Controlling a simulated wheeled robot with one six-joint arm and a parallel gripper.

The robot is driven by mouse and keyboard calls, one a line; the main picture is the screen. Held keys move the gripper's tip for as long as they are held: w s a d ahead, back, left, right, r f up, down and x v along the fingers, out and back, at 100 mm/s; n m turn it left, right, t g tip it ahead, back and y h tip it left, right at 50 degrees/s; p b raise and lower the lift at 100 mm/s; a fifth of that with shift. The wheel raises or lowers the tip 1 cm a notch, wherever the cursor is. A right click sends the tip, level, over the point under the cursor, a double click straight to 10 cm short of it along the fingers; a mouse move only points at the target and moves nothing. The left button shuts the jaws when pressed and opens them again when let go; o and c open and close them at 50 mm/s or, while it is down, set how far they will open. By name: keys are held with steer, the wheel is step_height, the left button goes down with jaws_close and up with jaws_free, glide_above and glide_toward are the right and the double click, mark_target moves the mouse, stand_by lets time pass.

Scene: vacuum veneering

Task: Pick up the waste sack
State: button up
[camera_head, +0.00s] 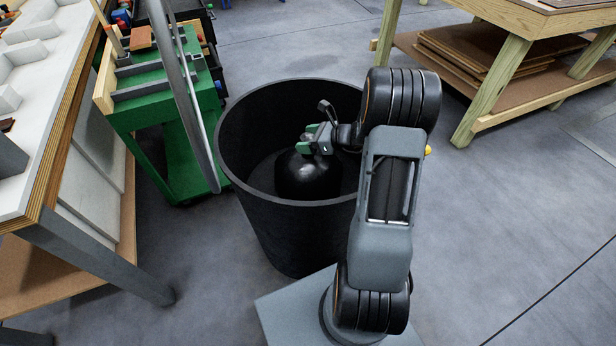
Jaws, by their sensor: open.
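The waste sack (298,180) is black and shiny and sits inside a large black round bin (262,217). My gripper (308,142), with green fingertips, is open inside the bin's mouth, right over the top of the sack. The fingertips look very close to the sack's top; I cannot tell whether they touch it. The lower part of the sack is in shadow inside the bin, and my arm covers the bin's right side.
A green cart (150,112) with tools stands left of the bin. A white-topped workbench (45,100) is at the far left. A wooden table (520,60) with stacked sheets stands at the upper right.

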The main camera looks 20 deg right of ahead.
jaws_close()
stand_by(0.7)
steer(key=shift+r, duration=0.1)
